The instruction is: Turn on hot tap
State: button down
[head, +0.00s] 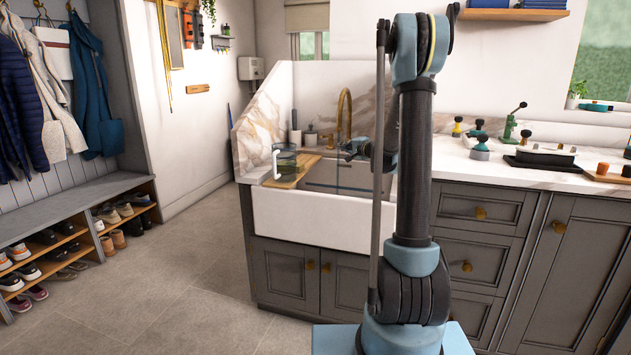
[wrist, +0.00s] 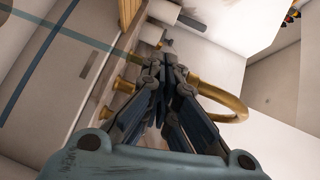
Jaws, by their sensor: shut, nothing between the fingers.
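The brass tap (head: 345,105) stands behind the white sink, its tall spout curving over at the top. In the wrist view its curved spout (wrist: 238,112) is to the right of my fingers, partly hidden by them. Two short brass fittings, an upper one (wrist: 124,85) and a lower one (wrist: 104,112), show left of the fingers; I cannot tell which is the hot handle. My gripper (wrist: 168,72) is shut and empty, close among the tap parts. Whether it touches any is unclear. In the head view my gripper (head: 347,154) is small, above the sink, partly hidden by my arm.
The white sink (head: 300,216) has a wooden board (head: 292,182) across its left side, with a white-handled clear jug (head: 286,160) there. Marble splashbacks (head: 258,125) rise behind and left. Boot-care tools and a dark tray (head: 541,163) occupy the right counter. The left floor is clear.

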jog(key=s+a+f+n+g+h, duration=0.1)
jog(key=s+a+n+g, duration=0.2)
jog(key=s, duration=1.1)
jog(key=s+a+f+n+g, duration=0.1)
jog(key=s+n+g, duration=0.3)
jog(key=s, duration=1.1)
jog(key=s+d+f+n+g+h, duration=0.1)
jog(key=s+d+f+h, duration=0.1)
jog(key=s, duration=0.8)
jog(key=s+d+f+n+g+h, duration=0.1)
jog(key=s+d+f, duration=0.4)
jog(key=s, duration=0.5)
jog(key=s+d+f+n+g+h, duration=0.2)
jog(key=s+f, duration=0.4)
jog(key=s, duration=0.4)
jog(key=shift+s+d+f+g+h, duration=0.35)
jog(key=shift+d+g+h, duration=0.3)
jog(key=shift+h, duration=0.15)
jog(key=shift+w+f, duration=0.15)
jog(key=shift+w, duration=0.3)
